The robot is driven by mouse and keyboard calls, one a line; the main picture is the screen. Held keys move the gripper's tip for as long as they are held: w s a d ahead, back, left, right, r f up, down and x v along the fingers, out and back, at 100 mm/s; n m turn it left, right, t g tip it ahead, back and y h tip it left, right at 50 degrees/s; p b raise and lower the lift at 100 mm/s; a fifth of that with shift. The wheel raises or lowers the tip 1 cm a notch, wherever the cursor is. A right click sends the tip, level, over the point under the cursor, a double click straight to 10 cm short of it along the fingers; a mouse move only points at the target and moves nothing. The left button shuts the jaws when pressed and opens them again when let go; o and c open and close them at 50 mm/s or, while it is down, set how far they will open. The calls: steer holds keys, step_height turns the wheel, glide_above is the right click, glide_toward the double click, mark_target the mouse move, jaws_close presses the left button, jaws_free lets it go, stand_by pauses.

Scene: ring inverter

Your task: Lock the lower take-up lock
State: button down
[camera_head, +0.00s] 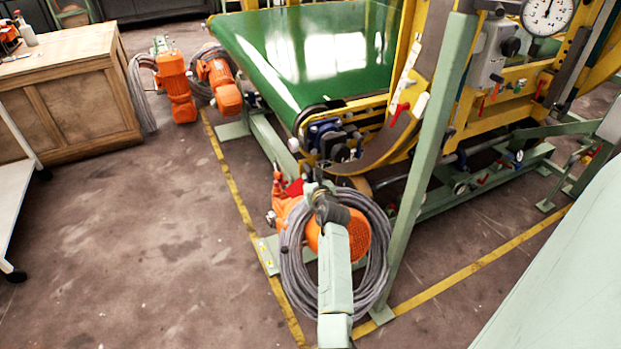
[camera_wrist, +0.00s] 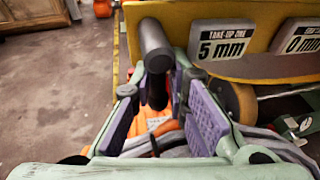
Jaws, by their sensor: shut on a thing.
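In the wrist view a dark round-ended handle (camera_wrist: 156,48) rises between the purple pads of my gripper (camera_wrist: 158,90), and my gripper is shut on it. I cannot tell for sure whether this handle is the lower take-up lock. In the head view my gripper (camera_head: 312,182) is small and partly hidden by my arm, just below a blue and black clamp mechanism (camera_head: 330,138) at the belt frame's lower corner. A "TAKE-UP ONE 5 mm" label (camera_wrist: 222,41) sits on the yellow plate to the right of the handle. The handle's lower end is hidden.
A green conveyor belt (camera_head: 300,45) lies beyond my gripper. A green post (camera_head: 432,160) stands close on the right. An orange motor (camera_head: 350,238) and a coiled grey cable (camera_head: 292,270) surround my forearm.

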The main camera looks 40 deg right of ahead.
steer(key=shift+w+a, duration=0.2)
steer(key=shift+a, duration=0.1)
steer(key=c, duration=1.8)
jaws_free()
steer(key=shift+o, duration=0.8)
steer(key=shift+s+d, duration=0.1)
